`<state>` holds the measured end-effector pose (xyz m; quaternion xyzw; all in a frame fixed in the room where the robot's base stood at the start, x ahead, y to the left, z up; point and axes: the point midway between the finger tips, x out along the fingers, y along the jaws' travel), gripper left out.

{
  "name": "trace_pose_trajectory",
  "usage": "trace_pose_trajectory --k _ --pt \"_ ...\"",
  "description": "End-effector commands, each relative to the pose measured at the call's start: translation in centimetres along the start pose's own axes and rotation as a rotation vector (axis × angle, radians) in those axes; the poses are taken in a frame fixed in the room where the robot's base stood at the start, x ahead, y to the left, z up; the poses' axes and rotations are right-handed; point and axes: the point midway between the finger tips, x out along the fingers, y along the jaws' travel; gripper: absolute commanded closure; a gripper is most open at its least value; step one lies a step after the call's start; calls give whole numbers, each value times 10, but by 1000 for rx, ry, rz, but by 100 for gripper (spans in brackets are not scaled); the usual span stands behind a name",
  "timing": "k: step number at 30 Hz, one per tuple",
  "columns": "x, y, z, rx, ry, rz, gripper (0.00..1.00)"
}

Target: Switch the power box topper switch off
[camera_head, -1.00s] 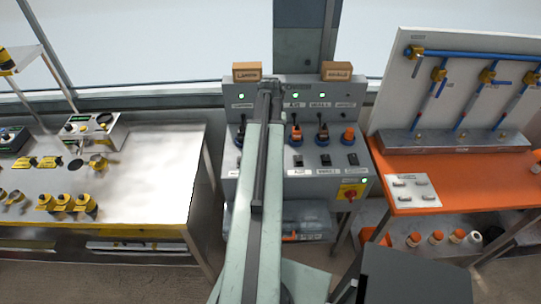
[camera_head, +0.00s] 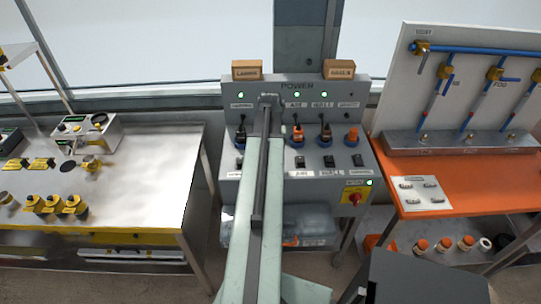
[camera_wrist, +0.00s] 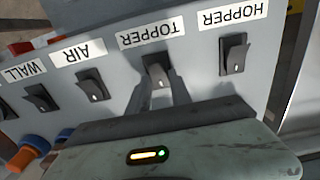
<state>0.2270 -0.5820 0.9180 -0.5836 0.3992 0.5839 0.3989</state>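The grey power box (camera_head: 315,97) stands ahead of me in the head view, where my arm hides its topper switch. In the wrist view the black topper switch (camera_wrist: 157,72) sits beside the upside-down TOPPER label (camera_wrist: 151,34). My gripper (camera_wrist: 166,86) has its slim grey fingers reaching to this switch, overlapping its lower part. The hopper switch (camera_wrist: 234,54) is to the right and the air switch (camera_wrist: 92,86) to the left.
The wall switch (camera_wrist: 42,98) is further left in the wrist view. Orange and blue plugs (camera_head: 298,134) stick out above the switches in the head view. A red knob (camera_head: 354,198) is at lower right. A metal bench (camera_head: 150,160) and an orange table (camera_head: 470,180) flank the box.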

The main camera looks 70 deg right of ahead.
Motion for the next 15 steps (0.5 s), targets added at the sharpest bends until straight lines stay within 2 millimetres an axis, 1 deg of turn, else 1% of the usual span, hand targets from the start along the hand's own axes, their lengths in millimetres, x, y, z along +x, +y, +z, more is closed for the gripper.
trace_pose_trajectory --k 4,9,15 --pt "0 -1 5 0 44 -2 100" --pt "1 -1 12 1 189 -3 100" --pt "1 0 13 2 310 -2 100"
